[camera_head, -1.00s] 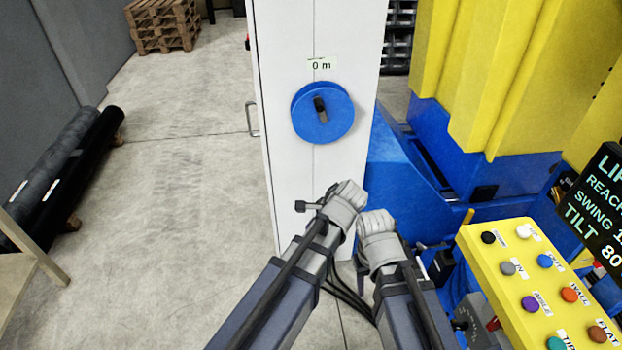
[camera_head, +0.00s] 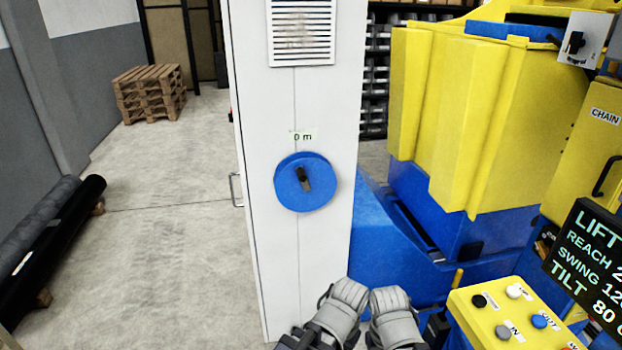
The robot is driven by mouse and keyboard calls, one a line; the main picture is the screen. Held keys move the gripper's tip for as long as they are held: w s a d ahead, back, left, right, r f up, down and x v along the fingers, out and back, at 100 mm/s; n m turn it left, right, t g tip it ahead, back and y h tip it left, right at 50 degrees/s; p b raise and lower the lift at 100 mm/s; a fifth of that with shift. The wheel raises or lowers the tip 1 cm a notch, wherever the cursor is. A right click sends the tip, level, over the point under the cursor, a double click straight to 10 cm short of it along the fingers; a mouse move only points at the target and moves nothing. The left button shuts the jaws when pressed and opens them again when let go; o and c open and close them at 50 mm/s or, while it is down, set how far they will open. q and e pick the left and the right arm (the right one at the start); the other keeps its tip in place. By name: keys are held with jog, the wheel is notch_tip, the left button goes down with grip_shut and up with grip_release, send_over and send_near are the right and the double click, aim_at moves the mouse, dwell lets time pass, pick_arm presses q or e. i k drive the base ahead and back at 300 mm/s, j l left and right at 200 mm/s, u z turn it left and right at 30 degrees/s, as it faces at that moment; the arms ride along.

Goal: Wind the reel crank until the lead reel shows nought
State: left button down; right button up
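The blue round reel (camera_head: 318,190) is on the front of a white cabinet (camera_head: 262,110). Its dark crank knob (camera_head: 303,175) sticks out near the reel's middle. A small label (camera_head: 303,136) above the reel reads "0 m". My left gripper (camera_head: 346,296) and my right gripper (camera_head: 389,302) are side by side at the bottom, below the reel and apart from it. Both show as grey rounded shapes seen from behind. Their fingertips cannot be made out, and nothing is seen held in them.
A yellow button panel (camera_head: 510,318) and a dark readout screen (camera_head: 597,262) stand at the lower right. Yellow and blue machinery (camera_head: 460,120) fills the right. Pallets (camera_head: 148,94) and dark rolls (camera_head: 60,240) are at the left. The floor between them and the cabinet is clear.

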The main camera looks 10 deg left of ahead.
aim_at(302, 176)
jog(key=j+z, duration=0.25)
jog(key=z, duration=0.2)
jog(key=j+z, duration=0.3)
jog(key=z, duration=0.15)
jog(key=j+z, duration=0.3)
jog(key=z, duration=0.15)
jog(key=k+j+z, duration=0.15)
jog(key=j, duration=0.4)
jog(key=k+j+z, duration=0.15)
jog(key=j, duration=0.35)
jog(key=k+j+z, duration=0.15)
jog(key=k+j, duration=0.15)
jog(key=j, duration=0.15)
jog(key=k+j+z, duration=0.15)
jog(key=j, duration=0.35)
jog(key=k+j+z, duration=0.15)
jog(key=k+j, duration=0.5)
jog(key=j, duration=0.15)
jog(key=k+j, duration=0.25)
jog(key=j, duration=0.15)
